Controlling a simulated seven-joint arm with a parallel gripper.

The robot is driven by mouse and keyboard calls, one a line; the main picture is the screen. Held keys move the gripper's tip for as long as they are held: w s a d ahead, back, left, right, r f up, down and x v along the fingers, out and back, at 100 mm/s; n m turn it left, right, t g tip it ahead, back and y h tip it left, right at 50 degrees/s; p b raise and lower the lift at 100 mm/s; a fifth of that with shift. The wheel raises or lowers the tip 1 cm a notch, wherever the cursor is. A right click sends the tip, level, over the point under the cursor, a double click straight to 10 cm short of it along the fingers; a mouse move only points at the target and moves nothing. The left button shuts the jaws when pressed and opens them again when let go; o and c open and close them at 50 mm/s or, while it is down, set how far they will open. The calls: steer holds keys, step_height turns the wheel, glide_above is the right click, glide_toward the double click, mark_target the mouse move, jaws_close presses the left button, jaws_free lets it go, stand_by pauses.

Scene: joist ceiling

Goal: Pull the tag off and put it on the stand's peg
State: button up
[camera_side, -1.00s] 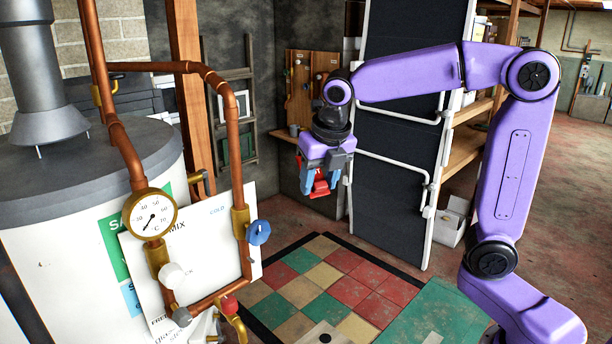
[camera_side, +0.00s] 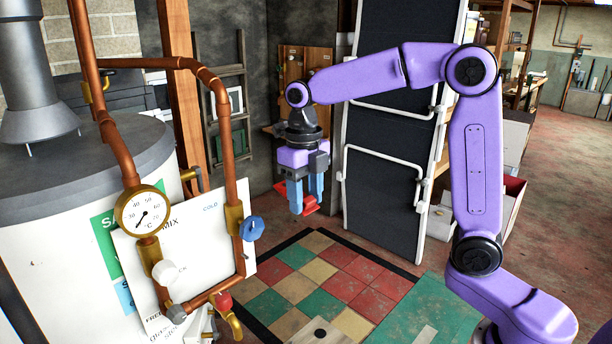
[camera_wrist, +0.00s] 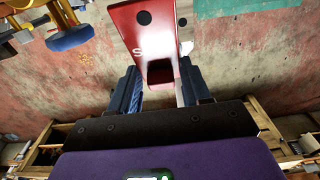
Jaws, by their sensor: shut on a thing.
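A red tag (camera_wrist: 150,35) with a dark hole near its far end and a pale letter is held between the fingers of my gripper (camera_wrist: 160,92) in the wrist view. In the side view my gripper (camera_side: 305,195), with blue fingers, points down in mid-air, and a little of the red tag (camera_side: 310,208) shows beside the fingertips. The tag hangs clear of the pipework and above the floor. A pale board with a dark spot (camera_side: 322,333) shows at the bottom edge of the side view. I cannot tell whether it is the stand, and no peg is clear.
Copper pipes (camera_side: 236,150) with a gauge (camera_side: 142,210), a blue knob (camera_side: 251,228) and a red knob (camera_side: 223,300) stand at the left before a white tank (camera_side: 60,260). A dark panel with white rails (camera_side: 385,200) stands behind my arm.

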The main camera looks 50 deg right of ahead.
step_height(320, 180, down, 41)
steer(key=g, duration=0.4)
steer(key=shift+r, duration=0.1)
steer(key=shift+f, duration=2.75)
steer(key=shift+f, duration=0.8)
steer(key=shift+f, duration=0.7)
steer(key=o, duration=1.4)
steer(key=shift+f, duration=0.1)
steer(key=shift+c, duration=0.2)
steer(key=shift+s+d, duration=0.1)
steer(key=shift+d, duration=0.05)
